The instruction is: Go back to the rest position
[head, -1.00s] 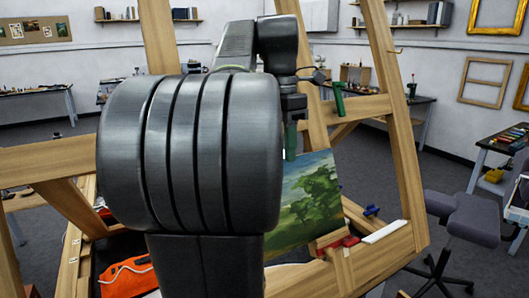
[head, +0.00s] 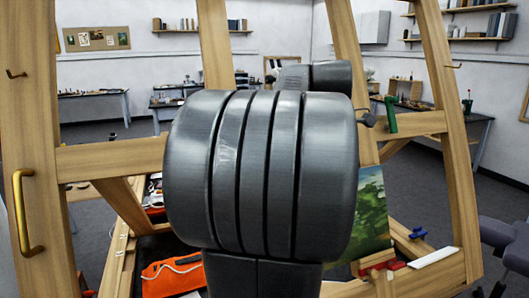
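My arm's large dark grey joint (head: 262,175) fills the middle of the head view, with a smaller upper link (head: 325,76) behind it. My gripper is hidden behind the arm, so its fingers and anything in them do not show. A landscape painting (head: 372,210) with green trees stands on the wooden easel (head: 455,150), to the right of my arm. Its left part is hidden by the arm.
An orange bag (head: 172,277) lies low at the left in the easel's tray. A green handle (head: 390,115) sits on the right crossbar. Blue (head: 418,233) and red pieces lie near the ledge. A brass handle (head: 24,212) is at far left. A stool (head: 505,240) stands at right.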

